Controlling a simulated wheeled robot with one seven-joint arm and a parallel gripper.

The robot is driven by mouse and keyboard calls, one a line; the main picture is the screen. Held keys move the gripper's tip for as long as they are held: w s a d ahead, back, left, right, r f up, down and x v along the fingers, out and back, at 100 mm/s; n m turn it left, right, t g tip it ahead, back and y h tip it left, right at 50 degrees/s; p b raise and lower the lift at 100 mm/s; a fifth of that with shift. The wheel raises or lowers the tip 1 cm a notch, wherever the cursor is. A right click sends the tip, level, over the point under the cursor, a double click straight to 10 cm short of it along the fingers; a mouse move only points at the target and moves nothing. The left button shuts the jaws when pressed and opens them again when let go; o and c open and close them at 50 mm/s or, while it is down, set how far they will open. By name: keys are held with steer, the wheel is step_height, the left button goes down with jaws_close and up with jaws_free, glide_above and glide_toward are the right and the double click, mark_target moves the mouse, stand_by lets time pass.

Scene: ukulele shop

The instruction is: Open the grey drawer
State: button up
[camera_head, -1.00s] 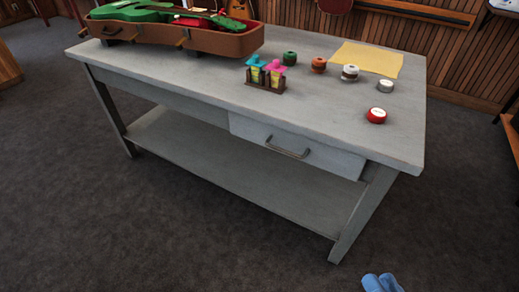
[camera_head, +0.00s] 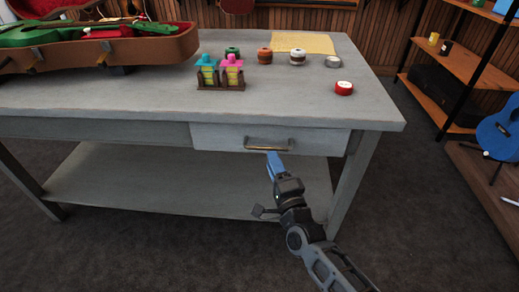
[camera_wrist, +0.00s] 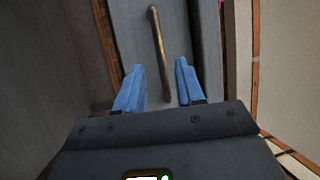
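The grey drawer (camera_head: 225,137) sits under the top of the grey table, at its right end, and looks closed. Its bar handle (camera_head: 268,145) runs across the front. My gripper (camera_head: 274,160) is just below and in front of the handle. In the wrist view, the blue fingers of my gripper (camera_wrist: 158,88) are apart, with the handle (camera_wrist: 160,50) running lengthwise into the gap between them. The drawer front (camera_wrist: 133,30) lies behind it. I cannot tell whether a finger touches the handle.
On the grey table (camera_head: 300,100) stand an open brown instrument case (camera_head: 150,52), a small rack (camera_head: 220,84) and a red-and-white round tin (camera_head: 344,88). A lower shelf (camera_head: 150,185) lies under the drawer. Dark shelving (camera_head: 455,75) and a blue ukulele (camera_head: 500,130) are at the right.

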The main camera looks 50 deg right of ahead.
mark_target(267, 148)
steer(key=x, duration=0.6)
jaws_close()
stand_by(0.3)
